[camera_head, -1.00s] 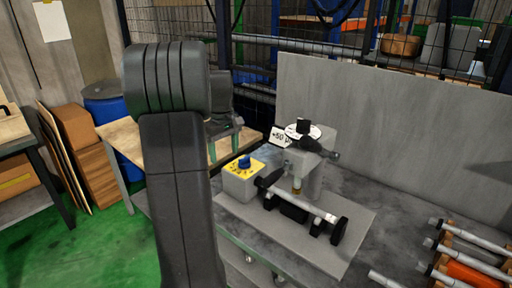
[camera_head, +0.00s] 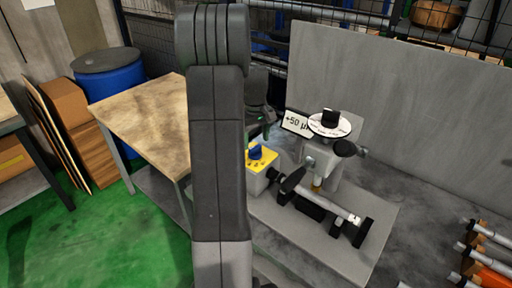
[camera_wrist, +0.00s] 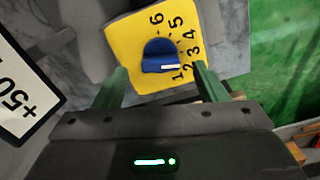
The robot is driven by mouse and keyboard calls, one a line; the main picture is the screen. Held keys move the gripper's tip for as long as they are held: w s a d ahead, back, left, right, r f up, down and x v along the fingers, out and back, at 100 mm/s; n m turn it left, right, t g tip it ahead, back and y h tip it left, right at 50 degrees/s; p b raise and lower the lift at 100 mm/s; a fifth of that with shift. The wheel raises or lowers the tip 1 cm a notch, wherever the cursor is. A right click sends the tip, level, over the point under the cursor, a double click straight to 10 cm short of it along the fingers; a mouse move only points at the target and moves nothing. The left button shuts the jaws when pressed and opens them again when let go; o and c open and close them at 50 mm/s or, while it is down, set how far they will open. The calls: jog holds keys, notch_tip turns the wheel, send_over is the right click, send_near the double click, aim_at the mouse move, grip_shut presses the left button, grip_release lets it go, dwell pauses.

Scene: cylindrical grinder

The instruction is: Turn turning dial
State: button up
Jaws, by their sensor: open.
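A blue knob (camera_wrist: 158,54) with a white mark sits on a yellow plate (camera_wrist: 125,42) printed with numbers 1 to 6. The mark points right, near the 2. In the head view the blue knob (camera_head: 258,153) tops a small box (camera_head: 258,180) at the grinder's left end, partly hidden by my arm. My gripper (camera_wrist: 161,72) is open, its green fingers apart, with the knob between and beyond the tips in the wrist view. I cannot tell whether they touch it. In the head view my gripper is mostly hidden behind my arm.
The grinder carries a white disc with a black knob (camera_head: 329,119) and a "+50" sign (camera_head: 297,123). A shaft (camera_head: 335,209) lies across its front. Several rods on a rack (camera_head: 483,255) lie at right. A wooden table (camera_head: 150,120) and blue barrel (camera_head: 115,78) stand at left.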

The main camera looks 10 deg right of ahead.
aim_at(256, 147)
jog(key=shift+f, duration=2.35)
jog(key=c, duration=1)
